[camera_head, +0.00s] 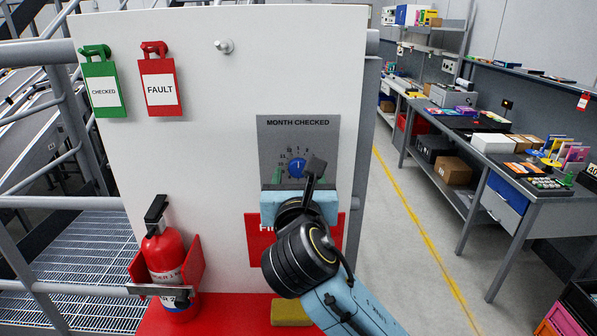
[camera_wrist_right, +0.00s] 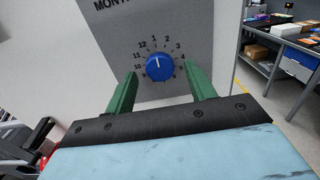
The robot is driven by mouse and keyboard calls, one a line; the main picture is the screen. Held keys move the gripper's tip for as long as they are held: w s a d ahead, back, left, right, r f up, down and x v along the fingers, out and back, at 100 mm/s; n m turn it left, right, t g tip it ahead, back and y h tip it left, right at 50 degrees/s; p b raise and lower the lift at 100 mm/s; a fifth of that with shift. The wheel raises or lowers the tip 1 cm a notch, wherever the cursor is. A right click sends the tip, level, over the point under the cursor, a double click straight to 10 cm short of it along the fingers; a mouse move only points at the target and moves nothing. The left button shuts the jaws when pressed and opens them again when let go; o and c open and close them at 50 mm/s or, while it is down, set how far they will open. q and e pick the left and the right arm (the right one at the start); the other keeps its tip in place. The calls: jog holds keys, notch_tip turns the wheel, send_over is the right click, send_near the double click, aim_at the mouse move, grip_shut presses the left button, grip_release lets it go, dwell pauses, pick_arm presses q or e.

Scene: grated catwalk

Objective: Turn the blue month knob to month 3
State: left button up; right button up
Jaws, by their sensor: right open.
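The blue month knob (camera_head: 297,167) sits on a grey dial plate (camera_head: 272,135) headed MONTH CHECKED, on a white panel. In the right wrist view the knob (camera_wrist_right: 159,68) shows a white pointer line directed up, about at the 1. Printed numbers ring it; the 3 is at its upper right. My right gripper (camera_head: 297,178) is in front of the plate, just below the knob in the head view. Its green fingers (camera_wrist_right: 160,85) are spread wide, one on each side of the knob, apart from it. My left gripper is out of view.
A red sign (camera_head: 256,250), partly hidden by my right arm, is below the plate. A fire extinguisher (camera_head: 165,262) stands lower left. Green CHECKED (camera_head: 104,91) and red FAULT (camera_head: 160,88) tags hang upper left. A workbench (camera_head: 555,200) is at right.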

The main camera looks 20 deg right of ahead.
jog(key=shift+w+d, duration=0.2)
jog(key=shift+w, duration=0.35)
jog(key=c, duration=1)
jog(key=shift+m, duration=0.3)
jog(key=m, duration=0.5)
jog(key=shift+a, duration=0.1)
jog(key=m, duration=0.6)
